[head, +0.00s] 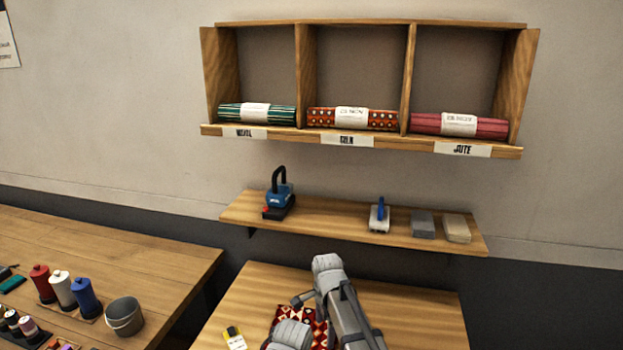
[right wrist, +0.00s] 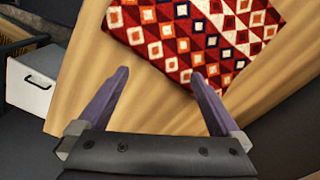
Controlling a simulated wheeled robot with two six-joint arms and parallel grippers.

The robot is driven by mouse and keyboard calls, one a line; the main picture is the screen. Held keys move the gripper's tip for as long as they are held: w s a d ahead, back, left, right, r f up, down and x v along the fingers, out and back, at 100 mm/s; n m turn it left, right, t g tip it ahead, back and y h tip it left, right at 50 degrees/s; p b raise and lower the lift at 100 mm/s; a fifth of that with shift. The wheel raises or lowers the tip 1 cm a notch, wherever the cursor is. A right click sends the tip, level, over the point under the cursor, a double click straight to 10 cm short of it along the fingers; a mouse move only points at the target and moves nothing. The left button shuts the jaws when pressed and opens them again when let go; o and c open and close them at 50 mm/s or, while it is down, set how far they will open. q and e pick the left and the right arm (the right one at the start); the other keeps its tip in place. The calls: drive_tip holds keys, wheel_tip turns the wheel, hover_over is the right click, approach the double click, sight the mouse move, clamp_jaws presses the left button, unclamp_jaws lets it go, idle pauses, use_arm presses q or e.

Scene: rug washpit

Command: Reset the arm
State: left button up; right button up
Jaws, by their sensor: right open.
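My right arm comes up from the bottom of the head view, over the wooden table (head: 240,290). My right gripper (right wrist: 161,85) shows in the right wrist view with its two purple fingers spread apart and nothing between them. Below and beyond its fingertips a red patterned rug (right wrist: 200,35) with white, orange and dark diamonds lies on the table. In the head view the rug (head: 315,325) is mostly hidden behind my arm. My left gripper is not in view.
A wall shelf (head: 365,139) holds rolled rugs in three labelled compartments. A lower shelf (head: 340,222) carries a blue tool (head: 280,195), a brush (head: 379,215) and two blocks. The left table (head: 170,265) holds spools and a grey bucket (head: 124,316). A small yellow-and-white item (head: 234,338) lies near the rug.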

drive_tip(key=s+d+n, duration=1.4)
drive_tip(key=s, duration=0.2)
drive_tip(key=s+a+n+h, duration=0.1)
drive_tip(key=s+a+n, duration=0.3)
drive_tip(key=a, duration=0.7)
drive_tip(key=shift+s+a, duration=0.25)
drive_tip(key=shift+s, duration=0.25)
